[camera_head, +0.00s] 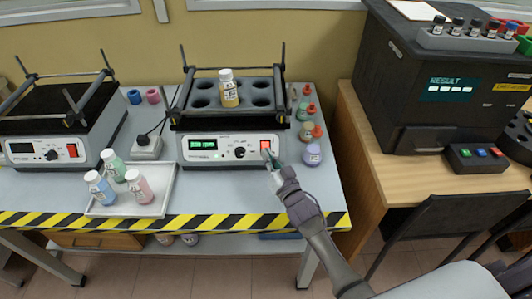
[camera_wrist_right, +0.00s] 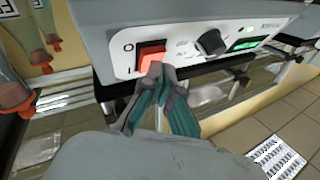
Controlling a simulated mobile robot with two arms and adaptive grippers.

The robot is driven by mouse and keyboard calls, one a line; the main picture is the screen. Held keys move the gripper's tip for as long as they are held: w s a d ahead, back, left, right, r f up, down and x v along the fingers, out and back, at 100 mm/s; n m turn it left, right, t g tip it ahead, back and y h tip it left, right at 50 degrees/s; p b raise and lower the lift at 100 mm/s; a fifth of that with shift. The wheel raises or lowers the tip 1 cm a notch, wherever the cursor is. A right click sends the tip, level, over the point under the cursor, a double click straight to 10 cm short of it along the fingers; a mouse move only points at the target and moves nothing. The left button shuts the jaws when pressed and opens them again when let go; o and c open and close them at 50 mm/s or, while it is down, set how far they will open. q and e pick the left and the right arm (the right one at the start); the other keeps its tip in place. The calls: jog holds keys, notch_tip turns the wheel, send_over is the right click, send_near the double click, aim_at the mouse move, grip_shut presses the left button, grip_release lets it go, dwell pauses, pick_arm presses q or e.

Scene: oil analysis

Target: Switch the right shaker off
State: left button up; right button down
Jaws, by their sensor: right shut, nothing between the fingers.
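The right shaker (camera_head: 228,118) stands in the middle of the bench, with a yellow-labelled bottle (camera_head: 229,90) in its dark rack. Its front panel has a lit green display (camera_head: 203,144), a black knob (camera_head: 240,152) and a red rocker switch (camera_head: 265,146). My right gripper (camera_head: 271,158) is shut and empty, with its fingertips at the red switch. In the right wrist view the fingertips (camera_wrist_right: 160,72) cover the lower part of the red switch (camera_wrist_right: 151,53), which looks lit. I cannot tell whether they touch it. The green display is lit there too (camera_wrist_right: 246,44). My left gripper is not in view.
Another shaker (camera_head: 45,150) stands at the left. A white tray (camera_head: 130,208) with several bottles lies in front. Small bottles, including a purple-topped one (camera_head: 312,155), stand right of the right shaker. A dark analyser (camera_head: 410,90) sits on the wooden table at the right.

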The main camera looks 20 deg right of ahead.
jog(key=shift+w+f, duration=0.2)
dwell(0.7)
jog(key=shift+r, duration=0.1)
jog(key=shift+s+a+r+p, duration=0.15)
jog(key=shift+s+r+p, duration=0.2)
jog(key=shift+s+p, duration=0.25)
jog(key=s+r+p, duration=0.1)
jog(key=s+p, duration=0.1)
jog(key=s+a+r+p, duration=0.1)
jog(key=s+r+p, duration=0.1)
dwell(0.4)
jog(key=shift+f, duration=0.1)
dwell(0.3)
